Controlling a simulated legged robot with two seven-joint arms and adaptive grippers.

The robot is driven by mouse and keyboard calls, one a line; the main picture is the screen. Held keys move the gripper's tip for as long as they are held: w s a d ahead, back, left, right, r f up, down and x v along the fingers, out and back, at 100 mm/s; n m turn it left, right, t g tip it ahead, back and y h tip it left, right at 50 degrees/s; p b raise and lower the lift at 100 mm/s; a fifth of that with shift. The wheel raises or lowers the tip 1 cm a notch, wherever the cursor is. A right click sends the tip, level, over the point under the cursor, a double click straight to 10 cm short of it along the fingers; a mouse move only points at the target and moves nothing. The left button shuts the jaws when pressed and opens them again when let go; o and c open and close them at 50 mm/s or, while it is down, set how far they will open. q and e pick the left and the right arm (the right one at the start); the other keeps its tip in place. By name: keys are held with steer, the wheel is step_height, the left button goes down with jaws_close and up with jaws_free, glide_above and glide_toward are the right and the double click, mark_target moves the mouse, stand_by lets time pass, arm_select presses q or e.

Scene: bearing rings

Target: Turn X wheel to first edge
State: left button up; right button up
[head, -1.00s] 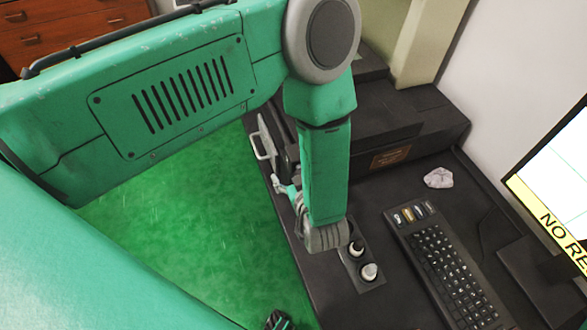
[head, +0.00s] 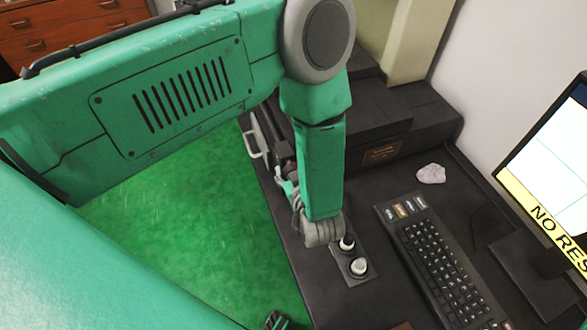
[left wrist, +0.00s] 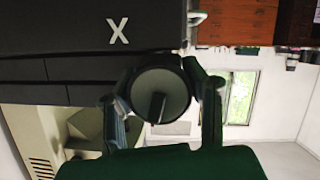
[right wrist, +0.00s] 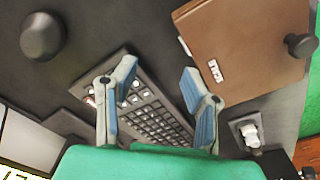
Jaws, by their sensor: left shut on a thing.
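The X wheel (left wrist: 160,94) is a dark round knob with a raised bar across its face, in the middle of the left wrist view. A white letter X (left wrist: 118,31) is on the dark panel just above it. My left gripper (left wrist: 161,100) has one finger on each side of the wheel and is shut on its rim. In the head view my left gripper (head: 287,187) is at the left edge of the dark desk, and the wheel is hidden there. My right gripper (right wrist: 160,84) has its fingers apart with nothing between them, above the desk.
A black keyboard (head: 440,255) lies on the desk, with two small knobs (head: 352,256) to its left. A brown panel (right wrist: 245,60) shows in the right wrist view. Green floor (head: 200,240) is clear left of the desk.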

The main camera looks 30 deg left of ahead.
arm_select(q)
steer(key=shift+d+f, duration=0.1)
steer(key=shift+d, duration=0.35)
steer(key=shift+s+d, duration=0.2)
stand_by(0.5)
steer(key=o, duration=1.2)
steer(key=shift+d+r, duration=0.2)
steer(key=shift+d, duration=0.2)
steer(key=v, duration=1.2)
steer(key=shift+d, duration=0.15)
